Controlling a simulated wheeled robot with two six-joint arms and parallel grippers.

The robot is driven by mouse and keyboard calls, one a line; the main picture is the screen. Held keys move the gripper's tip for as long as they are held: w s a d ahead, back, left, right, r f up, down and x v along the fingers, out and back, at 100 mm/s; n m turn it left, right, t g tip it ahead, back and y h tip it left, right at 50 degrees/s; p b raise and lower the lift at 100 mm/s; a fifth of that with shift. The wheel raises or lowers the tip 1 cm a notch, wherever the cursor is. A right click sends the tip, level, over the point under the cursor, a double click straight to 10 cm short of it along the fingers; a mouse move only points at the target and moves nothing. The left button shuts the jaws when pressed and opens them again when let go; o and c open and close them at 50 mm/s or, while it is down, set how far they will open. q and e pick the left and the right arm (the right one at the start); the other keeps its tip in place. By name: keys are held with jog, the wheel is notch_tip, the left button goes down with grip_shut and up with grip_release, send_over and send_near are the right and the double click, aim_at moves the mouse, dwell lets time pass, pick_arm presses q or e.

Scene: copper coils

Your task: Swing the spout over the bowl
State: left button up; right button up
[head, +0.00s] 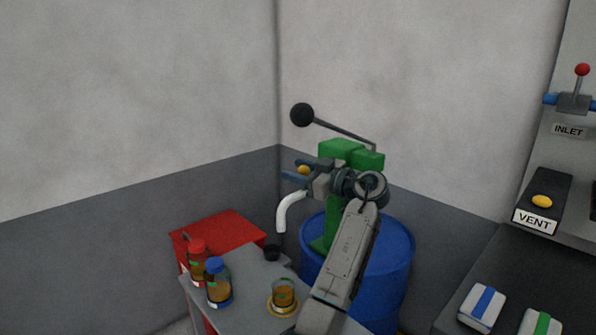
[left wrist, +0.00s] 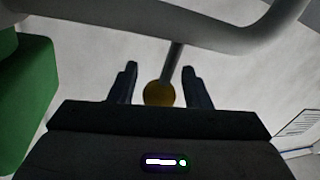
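The pale curved spout (head: 285,213) comes off the green pump (head: 341,150) on the blue drum, its end pointing down. A yellow ball knob (head: 304,170) shows between the fingers of my left gripper (head: 296,170). In the left wrist view, the knob (left wrist: 159,94) sits on a grey stem below a pale tube, between the open fingers of my left gripper (left wrist: 160,84), with gaps on both sides. My arm hides part of the pump. My right gripper is not in view.
The blue drum (head: 391,255) stands beside the grey table (head: 245,285). Red-capped (head: 197,262) and blue-capped (head: 217,283) bottles and a glass of amber liquid (head: 283,294) stand there. The pump's black-knobbed lever (head: 302,115) rises above my gripper. A VENT panel (head: 534,221) is at right.

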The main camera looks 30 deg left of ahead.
pick_arm(q)
jog(key=shift+d, duration=0.1)
jog(key=d+b, duration=0.1)
jog(key=d, duration=0.9)
jog(key=shift+s+d, duration=0.35)
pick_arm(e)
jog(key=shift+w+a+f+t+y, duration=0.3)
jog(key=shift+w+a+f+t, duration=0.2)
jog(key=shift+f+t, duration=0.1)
